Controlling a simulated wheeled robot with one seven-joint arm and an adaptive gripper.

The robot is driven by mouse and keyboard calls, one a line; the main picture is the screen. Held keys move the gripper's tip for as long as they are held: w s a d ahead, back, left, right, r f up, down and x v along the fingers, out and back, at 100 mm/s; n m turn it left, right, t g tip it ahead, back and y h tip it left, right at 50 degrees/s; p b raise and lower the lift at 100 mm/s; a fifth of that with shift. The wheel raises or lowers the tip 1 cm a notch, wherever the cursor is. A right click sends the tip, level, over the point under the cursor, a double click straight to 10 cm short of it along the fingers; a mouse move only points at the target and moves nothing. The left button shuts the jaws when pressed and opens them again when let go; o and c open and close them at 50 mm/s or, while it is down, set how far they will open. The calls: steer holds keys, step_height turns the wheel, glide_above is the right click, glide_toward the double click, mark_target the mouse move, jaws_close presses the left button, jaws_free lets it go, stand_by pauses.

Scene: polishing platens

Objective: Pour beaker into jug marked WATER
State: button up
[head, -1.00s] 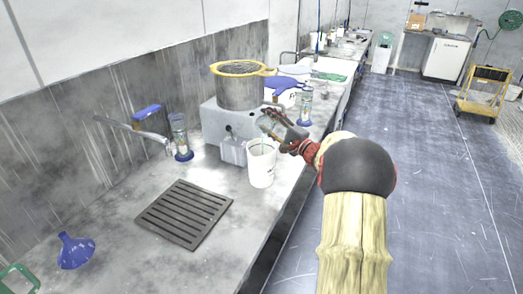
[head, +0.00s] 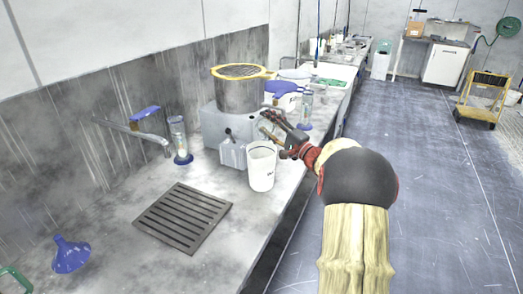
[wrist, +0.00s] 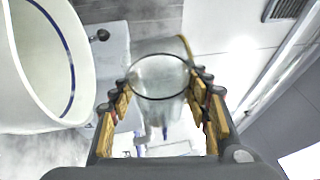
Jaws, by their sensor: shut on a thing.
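My gripper (head: 270,122) is shut on a clear glass beaker (wrist: 160,95), whose round rim shows between the fingers in the wrist view. In the head view the glass is too faint to tell its tilt or contents. A white jug (head: 261,170) stands upright on the bench just below and in front of my gripper. Its open mouth and a blue line inside show large at the left of the wrist view (wrist: 35,60), beside the beaker and apart from it. Faint marks on the jug are too small to read.
A grey box (head: 215,125) bearing a metal pot with a yellow rim (head: 240,92) stands behind the jug. A tap (head: 150,135), a glass cylinder (head: 179,140), a dark drain grate (head: 183,217) and a blue funnel (head: 71,255) lie left. Another cylinder (head: 306,108) stands behind my gripper.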

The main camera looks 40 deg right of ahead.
steer(key=shift+s+a+r+n+t+y, duration=0.1)
steer(key=shift+a+r+n+t+y, duration=0.2)
steer(key=shift+n, duration=0.6)
steer(key=shift+s+a+r+n+t+y, duration=0.2)
steer(key=shift+n+y, duration=0.1)
steer(key=shift+n, duration=0.6)
steer(key=shift+s+a+r+n+t+y, duration=0.1)
steer(key=shift+a+r+n+t+y, duration=0.15)
steer(key=shift+n, duration=0.65)
stand_by(0.8)
steer(key=shift+a+f+n+y, duration=0.25)
steer(key=shift+f+n, duration=0.15)
steer(key=shift+n, duration=0.2)
steer(key=shift+w+d+r+m, duration=0.15)
steer(key=shift+d+r+m, duration=0.2)
steer(key=shift+m, duration=0.45)
steer(key=m, duration=0.1)
steer(key=f+m+g+h, duration=0.1)
steer(key=m, duration=0.1)
steer(key=d+m+h, duration=0.1)
steer(key=shift+w+d+f+m+g, duration=0.1)
steer(key=shift+w+f+m+g, duration=0.05)
steer(key=shift+w+m+g, duration=0.2)
steer(key=shift+d+m, duration=0.1)
steer(key=shift+m, duration=0.15)
